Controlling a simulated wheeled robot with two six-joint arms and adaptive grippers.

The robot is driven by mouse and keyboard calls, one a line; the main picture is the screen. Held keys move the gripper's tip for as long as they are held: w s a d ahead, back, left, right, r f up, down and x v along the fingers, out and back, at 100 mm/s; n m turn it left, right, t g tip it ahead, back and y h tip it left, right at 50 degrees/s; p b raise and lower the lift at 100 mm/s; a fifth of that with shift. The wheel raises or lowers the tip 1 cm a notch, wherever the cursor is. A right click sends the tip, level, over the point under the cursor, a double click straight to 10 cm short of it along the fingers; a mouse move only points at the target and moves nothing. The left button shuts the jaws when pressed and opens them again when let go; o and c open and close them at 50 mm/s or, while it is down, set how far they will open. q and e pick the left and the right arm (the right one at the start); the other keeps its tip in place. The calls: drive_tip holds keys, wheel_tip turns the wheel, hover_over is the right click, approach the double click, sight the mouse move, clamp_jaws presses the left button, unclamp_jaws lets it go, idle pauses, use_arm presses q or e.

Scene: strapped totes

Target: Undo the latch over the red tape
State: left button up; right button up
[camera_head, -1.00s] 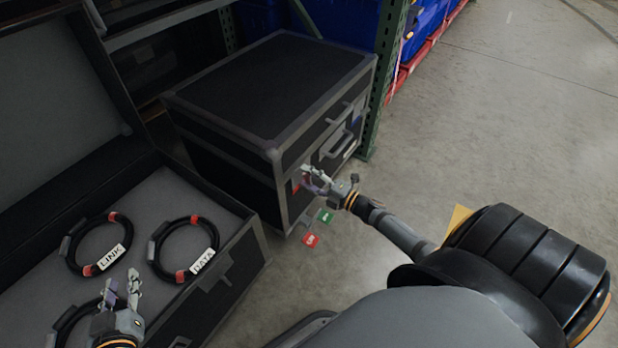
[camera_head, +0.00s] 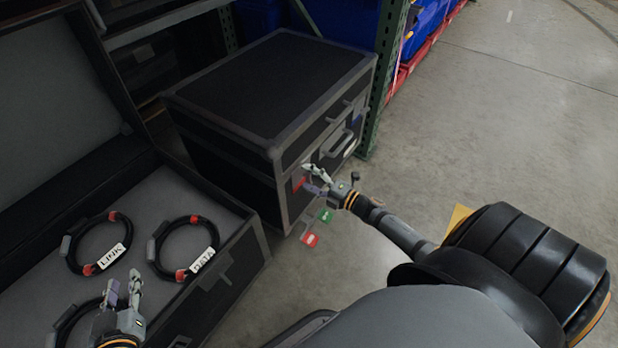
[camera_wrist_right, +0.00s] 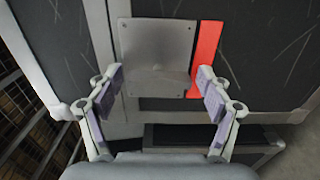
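The black case (camera_head: 225,165) with grey edges stands closed on the floor. Red tape (camera_head: 297,183) shows on its front near the left corner, beside my right gripper (camera_head: 308,178). In the right wrist view the red tape (camera_wrist_right: 207,50) is an upright strip along the right edge of a grey metal latch plate (camera_wrist_right: 157,55). My right gripper (camera_wrist_right: 157,82) is open, with one finger on each side of the plate and nothing held. Contact cannot be told. My left gripper (camera_head: 124,282) is open and empty over the open case at lower left.
The open case (camera_head: 235,272) at left holds black cables, two labelled LINK (camera_head: 112,257) and DATA (camera_head: 203,260). A red tag (camera_head: 310,239) and a green tag (camera_head: 326,216) show below the closed case's front. A green rack post (camera_head: 383,80) stands behind. Floor at right is clear.

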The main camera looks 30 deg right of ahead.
drive_tip(key=v, duration=1.2)
drive_tip(key=shift+d+f, duration=0.1)
